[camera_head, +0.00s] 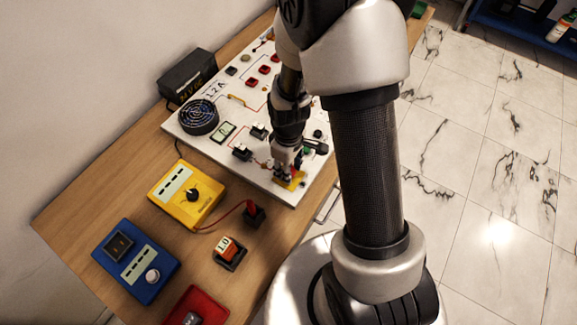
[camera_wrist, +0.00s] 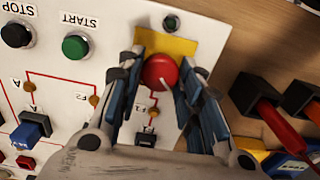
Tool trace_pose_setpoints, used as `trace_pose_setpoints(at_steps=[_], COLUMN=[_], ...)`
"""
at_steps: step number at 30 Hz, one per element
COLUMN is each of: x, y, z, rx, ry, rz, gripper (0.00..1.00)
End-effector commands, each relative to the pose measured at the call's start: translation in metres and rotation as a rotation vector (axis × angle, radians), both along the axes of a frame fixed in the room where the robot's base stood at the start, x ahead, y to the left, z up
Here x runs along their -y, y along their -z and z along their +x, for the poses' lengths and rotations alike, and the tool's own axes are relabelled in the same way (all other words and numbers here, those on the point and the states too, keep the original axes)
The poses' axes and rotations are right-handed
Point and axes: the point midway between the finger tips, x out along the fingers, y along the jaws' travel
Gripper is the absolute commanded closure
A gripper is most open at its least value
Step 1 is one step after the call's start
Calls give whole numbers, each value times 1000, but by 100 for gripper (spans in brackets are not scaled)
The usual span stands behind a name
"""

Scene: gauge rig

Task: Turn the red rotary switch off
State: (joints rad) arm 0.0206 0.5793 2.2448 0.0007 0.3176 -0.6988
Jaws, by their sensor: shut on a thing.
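The red rotary switch (camera_wrist: 160,71) is a round red knob on a yellow plate (camera_wrist: 168,45) on the white panel (camera_wrist: 215,28). My gripper (camera_wrist: 161,78) is over it in the wrist view, with one finger on each side of the knob, shut on it. A pale mark shows near the knob's lower edge. In the head view my gripper (camera_head: 289,172) points down at the yellow plate near the panel's front corner; the knob is mostly hidden there by the fingers.
Black STOP (camera_wrist: 16,34) and green START (camera_wrist: 75,45) buttons sit left of the switch in the wrist view. In the head view, a yellow meter (camera_head: 187,195), a blue box (camera_head: 136,262) and a red plug (camera_head: 254,211) with its cable stand on the wooden table.

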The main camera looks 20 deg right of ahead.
Motion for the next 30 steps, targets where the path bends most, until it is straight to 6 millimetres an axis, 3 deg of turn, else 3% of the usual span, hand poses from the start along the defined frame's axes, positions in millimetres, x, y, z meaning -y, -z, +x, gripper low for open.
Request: trace_pose_setpoints(at_steps=[7,8,17,26,30], x=[0,0,0,0,0], y=[0,0,0,-1,-11], z=[0,0,0,0,1], rx=[0,0,0,0,4], ry=[-3,-3,-1,0,0], rz=[0,0,0,0,0], gripper=[90,65,46,46,46])
